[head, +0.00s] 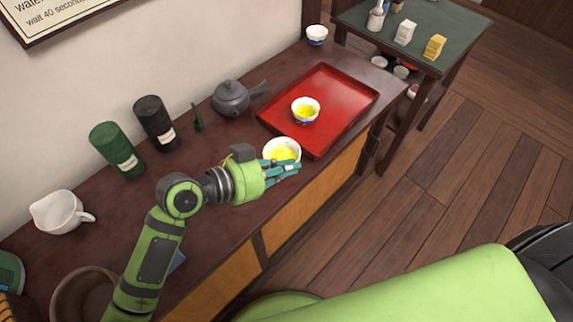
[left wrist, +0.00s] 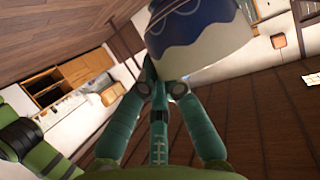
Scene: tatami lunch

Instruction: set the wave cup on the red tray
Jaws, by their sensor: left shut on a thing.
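My left gripper (head: 284,168) is shut on the wave cup (head: 281,146), a white cup with yellow-green tea in it. In the left wrist view the cup (left wrist: 198,45) shows a blue wave band, and my gripper's fingers (left wrist: 162,85) meet its side. The cup is roughly upright, near the counter's front edge and just off the near-left corner of the red tray (head: 345,92). I cannot tell how high it is above the counter. A second blue-and-white cup of tea (head: 305,110) stands on the tray. My right gripper is not in view.
A dark teapot (head: 232,98) stands left of the tray. A green canister (head: 117,149), a black canister (head: 155,123) and a white pitcher (head: 62,212) stand along the wall. Another small cup (head: 317,36) is beyond the tray. The tray's right and far parts are bare.

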